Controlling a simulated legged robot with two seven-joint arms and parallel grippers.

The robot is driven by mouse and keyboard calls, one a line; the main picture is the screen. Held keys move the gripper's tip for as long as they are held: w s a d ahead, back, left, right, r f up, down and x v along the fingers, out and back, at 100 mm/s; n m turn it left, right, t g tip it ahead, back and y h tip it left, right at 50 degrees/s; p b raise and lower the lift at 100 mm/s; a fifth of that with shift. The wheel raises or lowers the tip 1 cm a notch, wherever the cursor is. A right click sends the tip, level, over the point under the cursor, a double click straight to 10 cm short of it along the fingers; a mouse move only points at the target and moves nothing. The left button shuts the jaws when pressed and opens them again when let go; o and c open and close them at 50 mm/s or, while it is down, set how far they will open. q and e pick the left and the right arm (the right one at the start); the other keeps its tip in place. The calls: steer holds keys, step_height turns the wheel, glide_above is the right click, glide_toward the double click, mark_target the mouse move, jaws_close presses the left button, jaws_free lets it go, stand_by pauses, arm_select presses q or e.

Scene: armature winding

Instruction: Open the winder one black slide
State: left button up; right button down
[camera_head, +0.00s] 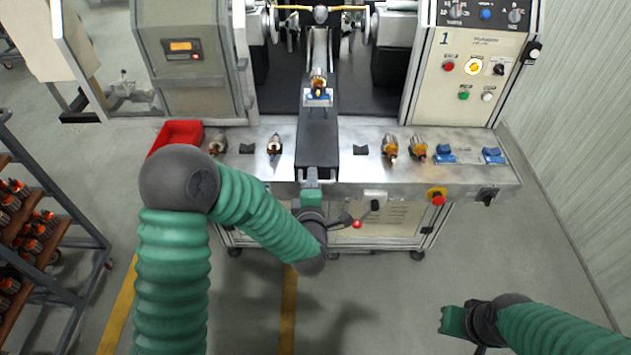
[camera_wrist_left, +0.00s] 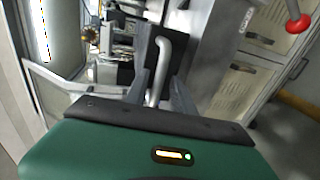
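The black slide (camera_head: 318,135) of winder one runs from the machine's middle toward me, with a blue holder (camera_head: 318,98) and an armature (camera_head: 318,80) on its far part. My left gripper (camera_head: 311,181) is at the slide's near end, over the bench's front edge. In the left wrist view, a grey bent handle (camera_wrist_left: 162,62) stands between the fingers of the left gripper (camera_wrist_left: 163,85). The fingers look apart, with a gap at the handle's right. My right gripper (camera_head: 443,319) is low at the right, away from the bench; its fingers are not clear.
The bench (camera_head: 350,185) holds a red bin (camera_head: 176,134), several armatures and blue holders. The control panel (camera_head: 468,65) marked 1 is at back right. A shelf rack (camera_head: 40,230) stands left.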

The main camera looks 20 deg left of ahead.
arm_select(q)
steer(key=shift+a+r, duration=0.1)
steer(key=shift+d, duration=0.3)
steer(key=shift+s+d+r, duration=0.1)
steer(key=shift+s+d, duration=0.05)
steer(key=p+v, duration=1.2)
steer(key=v, duration=0.4)
steer(key=shift+s, duration=0.2)
